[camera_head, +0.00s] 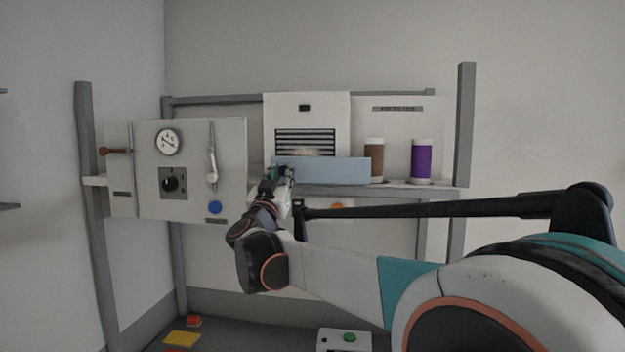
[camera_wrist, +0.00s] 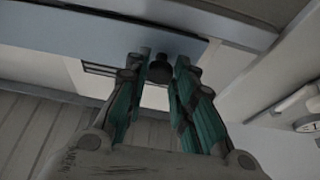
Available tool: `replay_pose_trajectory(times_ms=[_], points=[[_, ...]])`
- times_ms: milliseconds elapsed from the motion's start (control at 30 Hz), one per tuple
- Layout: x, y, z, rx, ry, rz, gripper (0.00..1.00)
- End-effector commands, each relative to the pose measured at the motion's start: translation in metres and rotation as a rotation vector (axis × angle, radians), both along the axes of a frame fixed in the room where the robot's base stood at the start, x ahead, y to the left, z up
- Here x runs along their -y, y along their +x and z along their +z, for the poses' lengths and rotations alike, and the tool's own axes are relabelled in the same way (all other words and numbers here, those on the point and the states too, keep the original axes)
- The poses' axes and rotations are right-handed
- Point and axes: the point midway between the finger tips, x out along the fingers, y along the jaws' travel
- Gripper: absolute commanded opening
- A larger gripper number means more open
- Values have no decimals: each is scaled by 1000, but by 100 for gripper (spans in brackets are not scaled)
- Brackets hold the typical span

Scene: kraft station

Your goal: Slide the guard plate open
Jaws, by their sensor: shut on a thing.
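The guard plate (camera_head: 325,171) is a long blue-grey panel in front of the lower part of a white unit with a slotted vent (camera_head: 305,140). In the wrist view the plate is a blue-grey band (camera_wrist: 85,38) across the top. My gripper (camera_head: 280,172) is at the plate's left end. In the wrist view my gripper (camera_wrist: 160,75) has its teal fingers on either side of a small dark knob (camera_wrist: 160,66) at the plate, shut on it. The contact is partly hidden by the fingers.
Left of the plate, a white panel (camera_head: 230,150) carries a gauge (camera_head: 168,142), a dial, a lever (camera_head: 211,165) and a blue button. A brown canister (camera_head: 374,160) and a purple canister (camera_head: 421,160) stand on the shelf close to the plate's right end.

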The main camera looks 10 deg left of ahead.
Motion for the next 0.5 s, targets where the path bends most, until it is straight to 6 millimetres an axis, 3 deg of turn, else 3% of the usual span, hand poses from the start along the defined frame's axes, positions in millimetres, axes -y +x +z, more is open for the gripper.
replay_pose_trajectory(times_ms=[200,500], points=[[-31,1,0,0,0,1,0],[-40,1,0,1,0,0,0]])
